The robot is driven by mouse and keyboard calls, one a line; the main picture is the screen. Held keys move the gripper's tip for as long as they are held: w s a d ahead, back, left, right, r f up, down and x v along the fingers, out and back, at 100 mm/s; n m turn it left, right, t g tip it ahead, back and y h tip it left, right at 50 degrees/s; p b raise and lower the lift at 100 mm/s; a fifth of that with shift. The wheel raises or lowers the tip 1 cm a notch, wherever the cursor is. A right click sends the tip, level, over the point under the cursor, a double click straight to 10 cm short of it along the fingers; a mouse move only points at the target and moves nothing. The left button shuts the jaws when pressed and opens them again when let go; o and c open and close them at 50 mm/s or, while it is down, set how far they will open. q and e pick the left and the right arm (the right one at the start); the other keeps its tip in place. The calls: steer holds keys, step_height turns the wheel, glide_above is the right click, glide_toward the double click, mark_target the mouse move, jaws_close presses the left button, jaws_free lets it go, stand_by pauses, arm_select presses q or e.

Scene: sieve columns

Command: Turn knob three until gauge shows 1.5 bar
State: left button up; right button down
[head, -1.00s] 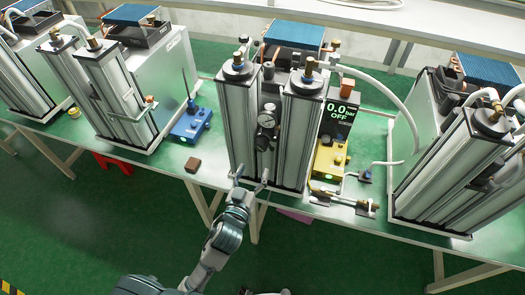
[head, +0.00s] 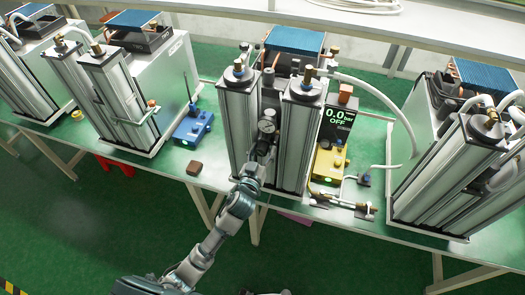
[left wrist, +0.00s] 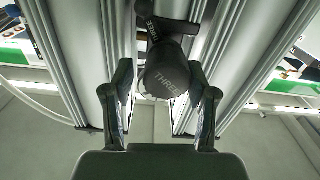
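Knob three is a black round knob (left wrist: 168,82) marked "THREE" in the left wrist view. It sits between the two fingers of my left gripper (left wrist: 165,100). The fingers stand on either side of it, with narrow gaps showing. In the head view my left gripper (head: 258,158) is at the front of the middle column unit, in front of the knob and hiding it. A small round gauge (head: 267,127) sits just above; its needle is too small to read. A dark display (head: 338,122) on the right shows 0.0 and OFF. My right gripper is not in view.
Tall metal columns (head: 238,125) flank the gripper closely on both sides. Another column unit (head: 462,160) stands at the right.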

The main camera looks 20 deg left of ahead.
arm_select(q)
steer(key=c, duration=0.4)
steer(key=shift+s+a, duration=0.1)
steer(key=shift+c, duration=1.1)
steer(key=shift+a+f, duration=0.1)
steer(key=shift+a, duration=0.3)
steer(key=shift+d+p, duration=0.15)
steer(key=shift+p, duration=0.15)
steer(key=shift+d+r+m+p, duration=0.1)
steer(key=shift+r+m+p, duration=0.1)
steer(key=shift+m+p, duration=0.25)
steer(key=shift+d+m, duration=0.1)
steer(key=shift+m, duration=0.25)
steer(key=shift+f, duration=0.1)
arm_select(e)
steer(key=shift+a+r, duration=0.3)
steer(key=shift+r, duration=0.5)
